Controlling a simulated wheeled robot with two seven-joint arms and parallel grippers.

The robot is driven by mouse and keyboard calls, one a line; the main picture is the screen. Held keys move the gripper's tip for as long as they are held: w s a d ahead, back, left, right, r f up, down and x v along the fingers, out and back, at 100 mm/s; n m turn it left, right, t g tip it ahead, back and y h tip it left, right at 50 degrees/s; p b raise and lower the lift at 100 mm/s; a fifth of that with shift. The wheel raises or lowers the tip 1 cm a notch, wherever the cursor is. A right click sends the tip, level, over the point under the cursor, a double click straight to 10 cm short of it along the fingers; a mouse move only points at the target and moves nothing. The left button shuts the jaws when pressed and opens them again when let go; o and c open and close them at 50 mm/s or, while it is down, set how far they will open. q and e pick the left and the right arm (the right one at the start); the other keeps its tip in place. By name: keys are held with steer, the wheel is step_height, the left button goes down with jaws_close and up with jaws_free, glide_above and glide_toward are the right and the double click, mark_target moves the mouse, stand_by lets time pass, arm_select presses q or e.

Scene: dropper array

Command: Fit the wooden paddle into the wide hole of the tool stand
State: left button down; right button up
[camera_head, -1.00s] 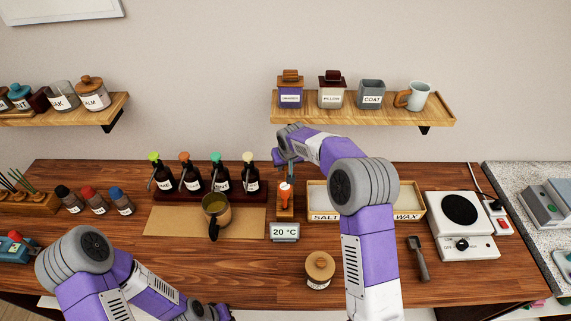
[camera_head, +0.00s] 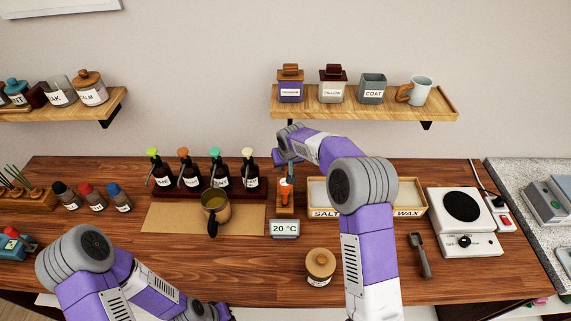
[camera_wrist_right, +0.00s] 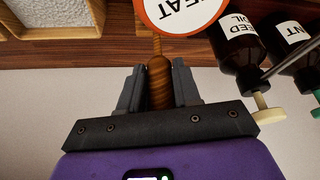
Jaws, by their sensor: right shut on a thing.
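My right gripper (camera_head: 283,163) is above the small wooden tool stand (camera_head: 285,211) at the back middle of the counter. In the right wrist view, the gripper (camera_wrist_right: 158,85) is shut on the brown wooden handle of the paddle (camera_wrist_right: 159,82). The paddle's thinner shaft runs on behind a round orange-rimmed white label reading HEAT (camera_wrist_right: 183,8). Its far end and the wide hole are hidden, so I cannot tell whether it is in the hole. An orange tool with a white top (camera_head: 285,190) stands at the tool stand. Part of my left gripper (camera_head: 221,312) shows at the bottom edge; its jaws are unclear.
Several dark pump bottles (camera_head: 191,178) stand left of the stand.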

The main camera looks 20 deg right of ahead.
steer(key=shift+f, duration=0.15)
steer(key=o, duration=1.1)
steer(key=v, duration=0.7)
steer(key=shift+s+r, duration=0.15)
steer(key=shift+r, duration=0.2)
